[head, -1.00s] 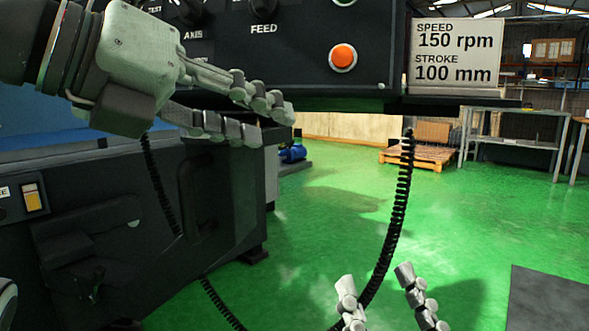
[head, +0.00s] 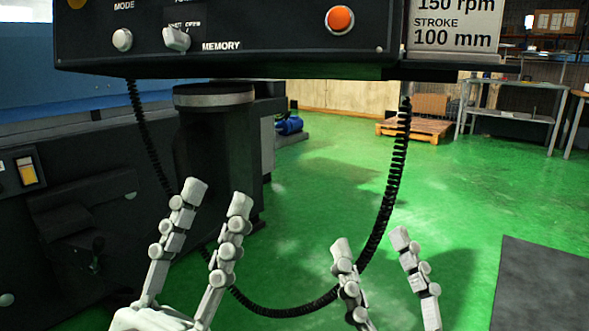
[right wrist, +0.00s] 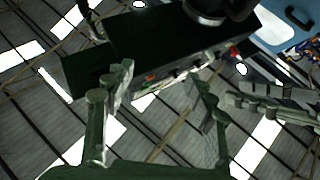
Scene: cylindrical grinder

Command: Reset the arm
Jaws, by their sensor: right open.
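My left gripper (head: 214,194) is in the lower left of the head view, fingers pointing up, tips apart and nothing between them. It is below the dark control panel (head: 280,62) and clear of it. My right gripper (head: 370,240) is lower right of it, also pointing up, open and empty, in front of the black coiled cable (head: 397,185). In the right wrist view, the right gripper's fingers stand apart, with the panel (right wrist: 135,50) beyond them.
The panel has an orange button (head: 340,19), a MEMORY switch (head: 176,39) and a speed and stroke sign (head: 455,25). A dark machine body (head: 90,200) stands at left. Green floor (head: 460,200) is open at right, with a dark mat (head: 545,285), a pallet (head: 415,129) and a metal table (head: 510,112) behind.

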